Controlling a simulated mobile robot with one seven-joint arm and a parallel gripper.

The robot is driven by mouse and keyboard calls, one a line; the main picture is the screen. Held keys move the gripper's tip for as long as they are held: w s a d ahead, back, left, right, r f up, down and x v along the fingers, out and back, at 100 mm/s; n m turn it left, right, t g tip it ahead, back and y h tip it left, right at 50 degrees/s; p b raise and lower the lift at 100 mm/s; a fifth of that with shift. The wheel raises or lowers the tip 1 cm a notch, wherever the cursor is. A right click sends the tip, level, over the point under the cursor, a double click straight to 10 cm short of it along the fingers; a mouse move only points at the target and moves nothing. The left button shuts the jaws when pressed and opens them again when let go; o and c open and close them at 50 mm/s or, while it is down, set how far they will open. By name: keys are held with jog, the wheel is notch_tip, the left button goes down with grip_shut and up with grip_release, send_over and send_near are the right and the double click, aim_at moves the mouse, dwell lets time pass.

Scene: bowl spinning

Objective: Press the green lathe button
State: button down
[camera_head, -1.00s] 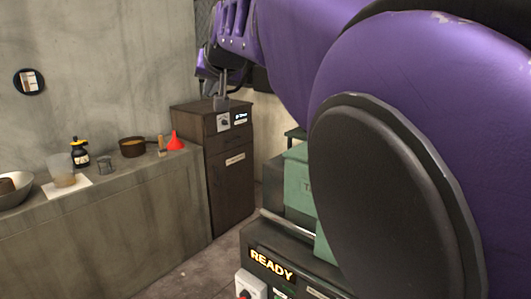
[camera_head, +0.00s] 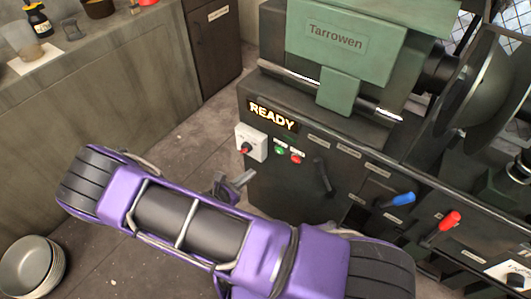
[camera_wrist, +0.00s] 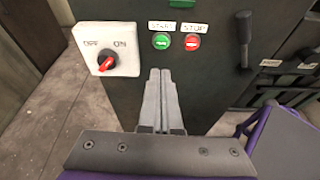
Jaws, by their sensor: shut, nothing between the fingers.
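The green button (camera_head: 279,150) sits on the dark front panel of the lathe (camera_head: 345,45), under a small label. In the wrist view the green button (camera_wrist: 161,41) is under a START label, left of the red STOP button (camera_wrist: 192,43). My gripper (camera_head: 248,176) is in front of the panel, below and left of the button in the head view. In the wrist view my gripper (camera_wrist: 159,72) points at the panel with its fingers together and empty, just below the green button. I cannot tell the exact gap, but no contact shows.
A white switch box (camera_wrist: 106,49) with a red OFF/ON knob is left of the buttons. A dark lever (camera_wrist: 243,40) stands to their right. Blue (camera_head: 398,199) and red (camera_head: 449,221) handles stick out farther right. Stacked bowls (camera_head: 32,268) lie on the floor at left.

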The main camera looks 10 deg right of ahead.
aim_at(278, 152)
jog(key=shift+s+d+f+n, duration=0.15)
jog(key=shift+s+f+n, duration=0.15)
jog(key=shift+f, duration=0.2)
jog(key=x, duration=0.4)
jog(key=b+x, duration=0.1)
jog(key=x, duration=0.8)
jog(key=shift+w+r, duration=0.25)
jog(key=shift+r, duration=0.1)
jog(key=shift+w+d, duration=0.25)
jog(key=shift+w, duration=0.05)
